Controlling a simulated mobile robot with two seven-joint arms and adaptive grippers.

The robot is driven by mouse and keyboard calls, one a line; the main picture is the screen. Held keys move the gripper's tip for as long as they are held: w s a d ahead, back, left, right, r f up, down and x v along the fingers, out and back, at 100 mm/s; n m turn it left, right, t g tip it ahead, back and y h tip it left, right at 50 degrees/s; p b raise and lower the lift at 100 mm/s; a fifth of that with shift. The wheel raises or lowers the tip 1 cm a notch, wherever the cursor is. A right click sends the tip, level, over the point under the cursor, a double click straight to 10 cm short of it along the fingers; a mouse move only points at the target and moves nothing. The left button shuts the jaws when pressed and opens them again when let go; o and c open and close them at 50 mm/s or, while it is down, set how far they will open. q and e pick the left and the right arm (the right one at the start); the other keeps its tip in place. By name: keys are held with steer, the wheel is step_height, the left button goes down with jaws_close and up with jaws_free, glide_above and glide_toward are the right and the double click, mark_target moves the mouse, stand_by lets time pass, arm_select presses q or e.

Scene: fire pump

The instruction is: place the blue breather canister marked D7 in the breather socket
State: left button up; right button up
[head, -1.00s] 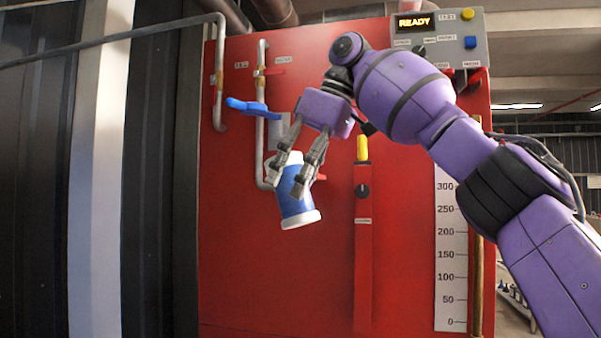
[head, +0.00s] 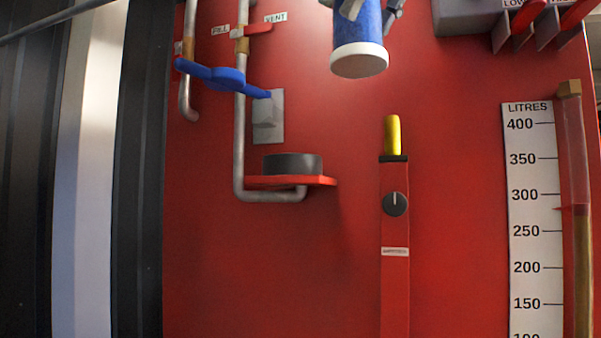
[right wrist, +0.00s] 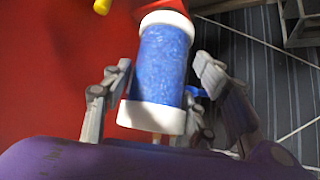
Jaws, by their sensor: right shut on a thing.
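The blue canister (head: 358,35) with white ends shows at the top edge of the head view, nearly upright, its upper part cut off. My right gripper (head: 371,10) is shut on it; only its fingertips show there. In the right wrist view the canister (right wrist: 163,65) sits between the fingers (right wrist: 160,88). No D7 mark is readable. A black round holder (head: 292,164), which looks like the breather socket, sits on a red bracket at the end of the vent pipe. The canister hangs above and to the right of it, clear of it. My left gripper is not in view.
A blue valve handle (head: 222,77) and a red lever (head: 258,29) are on the pipes above and left of the holder. A yellow-topped post (head: 392,135) stands to its right. A litre scale (head: 532,220) is farther right. The red panel between holder and post is clear.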

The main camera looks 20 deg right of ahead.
mark_target(337, 73)
steer(key=x, duration=1.2)
steer(key=a+x, duration=0.1)
steer(key=x, duration=0.5)
steer(key=shift+w, duration=0.1)
steer(key=o, duration=1.4)
steer(key=shift+a, duration=0.1)
steer(key=v, duration=1.2)
